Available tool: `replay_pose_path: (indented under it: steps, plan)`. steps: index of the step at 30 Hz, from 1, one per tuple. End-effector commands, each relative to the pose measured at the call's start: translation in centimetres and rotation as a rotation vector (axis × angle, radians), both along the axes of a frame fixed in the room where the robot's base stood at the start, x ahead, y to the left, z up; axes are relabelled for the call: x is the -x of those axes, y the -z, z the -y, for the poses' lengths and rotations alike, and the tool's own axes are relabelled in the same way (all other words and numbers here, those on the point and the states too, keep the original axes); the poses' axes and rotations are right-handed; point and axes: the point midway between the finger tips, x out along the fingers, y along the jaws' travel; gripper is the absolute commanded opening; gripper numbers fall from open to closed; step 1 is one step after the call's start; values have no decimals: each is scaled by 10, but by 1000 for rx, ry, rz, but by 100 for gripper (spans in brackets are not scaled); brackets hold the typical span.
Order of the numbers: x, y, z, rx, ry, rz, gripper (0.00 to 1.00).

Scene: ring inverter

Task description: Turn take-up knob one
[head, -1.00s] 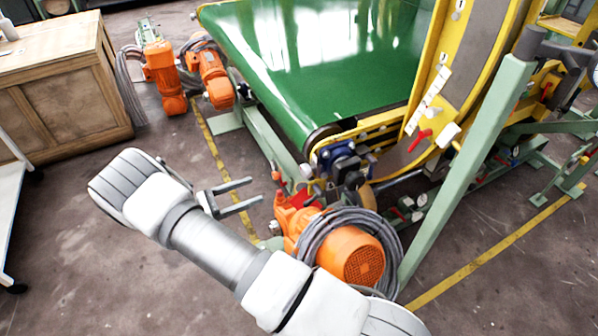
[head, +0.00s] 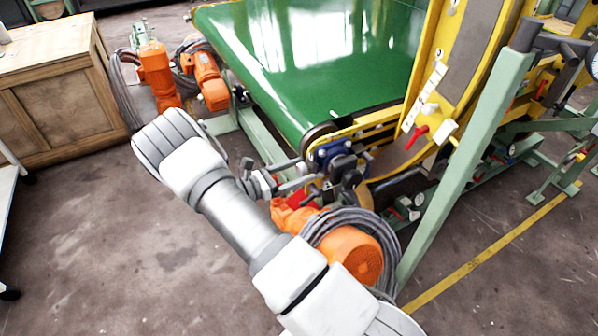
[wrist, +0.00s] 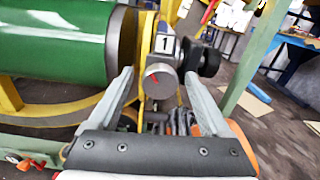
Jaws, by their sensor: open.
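My gripper (wrist: 158,74) is open, with one finger on each side of the knob in that view. The jaws are empty, and I cannot tell how far the knob lies beyond the fingertips. In the head view my gripper (head: 306,172) points at the blue bracket (head: 334,154) at the belt's near corner. I cannot pick out the knob clearly there.
The green belt (head: 310,70) lies behind the bracket. An orange motor (head: 352,254) with coiled grey cable sits just below my gripper. A pale green post (head: 470,165) stands to the right. Open floor lies at left.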

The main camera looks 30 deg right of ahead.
Motion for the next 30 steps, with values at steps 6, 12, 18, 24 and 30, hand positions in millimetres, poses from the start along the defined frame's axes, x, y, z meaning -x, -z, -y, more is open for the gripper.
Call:
replay_pose_path:
  steps: [6,12,18,24,30]
  plan:
    - [0,0,0,0,-1,0,82]
    - [0,0,0,0,-1,0,50]
    - [0,0,0,0,-1,0,14]
    - [0,0,0,0,-1,9,0]
    - [-1,1,-1,-3,-3,154,0]
